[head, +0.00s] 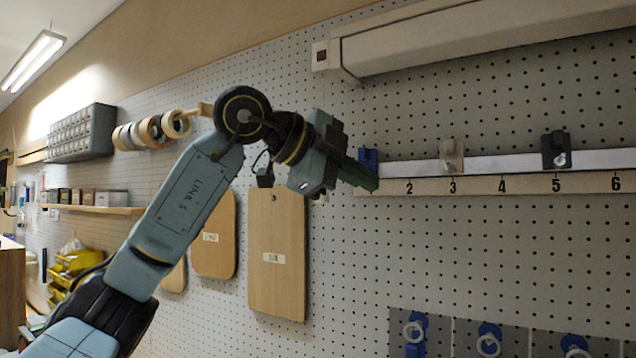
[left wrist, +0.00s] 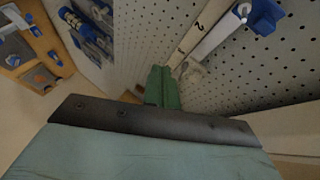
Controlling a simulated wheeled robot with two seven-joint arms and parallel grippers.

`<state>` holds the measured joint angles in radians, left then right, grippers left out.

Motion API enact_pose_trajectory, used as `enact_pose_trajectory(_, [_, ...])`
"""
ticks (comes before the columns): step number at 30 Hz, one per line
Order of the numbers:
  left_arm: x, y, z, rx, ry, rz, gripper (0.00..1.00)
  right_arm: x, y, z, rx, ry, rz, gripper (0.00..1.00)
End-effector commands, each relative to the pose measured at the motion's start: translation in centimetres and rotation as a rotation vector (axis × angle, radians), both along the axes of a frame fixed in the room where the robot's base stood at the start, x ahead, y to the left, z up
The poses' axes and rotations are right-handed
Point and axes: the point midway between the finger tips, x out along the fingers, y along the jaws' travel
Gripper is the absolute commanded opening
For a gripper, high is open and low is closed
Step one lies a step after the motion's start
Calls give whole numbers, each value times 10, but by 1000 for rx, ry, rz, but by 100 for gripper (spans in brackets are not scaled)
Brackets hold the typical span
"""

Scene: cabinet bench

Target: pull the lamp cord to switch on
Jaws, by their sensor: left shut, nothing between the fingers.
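My left gripper (head: 362,176) is below the lamp's left end, by the left end of the numbered rail. Its green fingers are shut and empty; they also show in the left wrist view (left wrist: 163,88), pointing along the pegboard. My right gripper is not in view.
The numbered rail (head: 505,186) carries several hooks, with a blue one (head: 369,156) close to my left fingers. Wooden boards (head: 277,255) hang below my left arm. Tape rolls (head: 152,130) and a grey drawer unit (head: 82,133) are to the left.

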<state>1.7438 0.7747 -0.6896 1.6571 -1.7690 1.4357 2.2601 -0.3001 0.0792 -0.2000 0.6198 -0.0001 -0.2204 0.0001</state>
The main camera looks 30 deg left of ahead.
Motion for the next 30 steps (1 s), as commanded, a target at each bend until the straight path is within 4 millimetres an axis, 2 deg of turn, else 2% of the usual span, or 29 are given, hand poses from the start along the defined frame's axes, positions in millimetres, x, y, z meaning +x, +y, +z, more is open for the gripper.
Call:
enact_pose_trajectory(1, [-8, 22, 17, 1, 4, 93, 0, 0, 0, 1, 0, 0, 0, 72])
enact_pose_trajectory(3, [-17, 47, 31, -7, 23, 209, 0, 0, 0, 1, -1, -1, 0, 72])
enact_pose_trajectory(6, [-30, 75, 47, -32, 40, 342, 0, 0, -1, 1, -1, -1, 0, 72])
enact_pose_trajectory(10, [-41, 97, 58, -57, 54, 445, 0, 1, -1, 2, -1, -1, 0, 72])
enact_pose_trajectory(14, [-46, 104, 61, -68, 58, 479, 0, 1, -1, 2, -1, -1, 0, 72])
enact_pose_trajectory(23, [-45, 104, 60, -68, 59, 478, 0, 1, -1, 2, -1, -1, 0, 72])
enact_pose_trajectory(26, [-40, 103, 59, -67, 60, 478, 0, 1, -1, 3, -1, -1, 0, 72])
enact_pose_trajectory(30, [-23, 102, 51, -66, 62, 478, 0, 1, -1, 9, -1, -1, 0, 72])
